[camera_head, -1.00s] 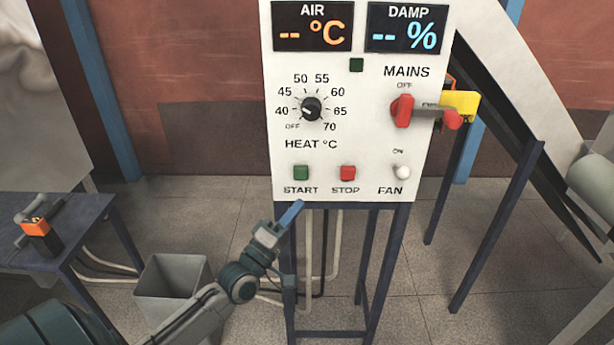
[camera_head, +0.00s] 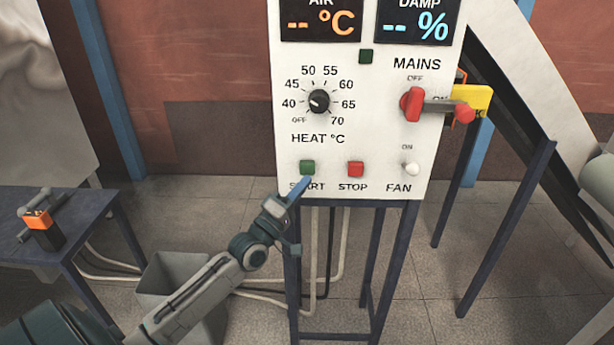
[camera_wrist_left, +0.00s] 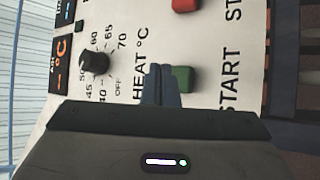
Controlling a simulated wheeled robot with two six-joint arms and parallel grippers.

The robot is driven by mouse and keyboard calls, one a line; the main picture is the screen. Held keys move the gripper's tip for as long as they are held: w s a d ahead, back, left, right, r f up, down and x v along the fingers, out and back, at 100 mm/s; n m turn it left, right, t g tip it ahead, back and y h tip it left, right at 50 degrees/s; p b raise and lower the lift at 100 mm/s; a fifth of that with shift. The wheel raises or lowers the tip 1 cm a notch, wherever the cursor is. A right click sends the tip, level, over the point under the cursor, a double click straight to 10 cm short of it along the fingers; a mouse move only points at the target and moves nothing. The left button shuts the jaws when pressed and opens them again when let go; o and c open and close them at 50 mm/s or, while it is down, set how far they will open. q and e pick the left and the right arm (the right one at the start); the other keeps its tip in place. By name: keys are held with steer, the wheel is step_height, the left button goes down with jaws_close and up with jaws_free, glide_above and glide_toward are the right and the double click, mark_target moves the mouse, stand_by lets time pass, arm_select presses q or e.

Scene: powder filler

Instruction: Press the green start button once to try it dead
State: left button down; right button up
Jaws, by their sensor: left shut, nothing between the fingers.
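The green start button (camera_head: 307,167) sits at the lower left of the white control panel (camera_head: 345,110), above the word START. My left gripper (camera_head: 305,184) is shut and empty, its blue fingertips just below the button and covering part of that word. In the left wrist view the closed fingers (camera_wrist_left: 160,80) lie right beside the green button (camera_wrist_left: 184,77), partly overlapping its edge. I cannot tell whether they touch it. Both displays, AIR (camera_head: 320,25) and DAMP (camera_head: 418,24), show only dashes. My right gripper is not in view.
The red stop button (camera_head: 356,169) is just right of start, with the white fan switch (camera_head: 411,169) beyond. The heat dial (camera_head: 319,102) is above. The red mains switch (camera_head: 412,104) has a yellow tag (camera_head: 478,99) beside it. A grey bin (camera_head: 160,285) stands at lower left.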

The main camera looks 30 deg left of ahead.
mark_target(312, 167)
arm_select(q)
steer(key=shift+w+a+b, duration=0.35)
steer(key=shift+w+a, duration=0.2)
steer(key=shift+w, duration=0.3)
stand_by(1.5)
steer(key=shift+w+a+b, duration=0.2)
steer(key=shift+w+b, duration=0.1)
steer(key=shift+w, duration=0.05)
steer(key=shift+w+a+b, duration=0.25)
steer(key=shift+w+b, duration=0.15)
steer(key=shift+b, duration=0.1)
stand_by(0.7)
steer(key=shift+s+r, duration=0.1)
steer(key=shift+s+d+p, duration=0.5)
steer(key=shift+s+p, duration=0.2)
steer(key=shift+p, duration=0.05)
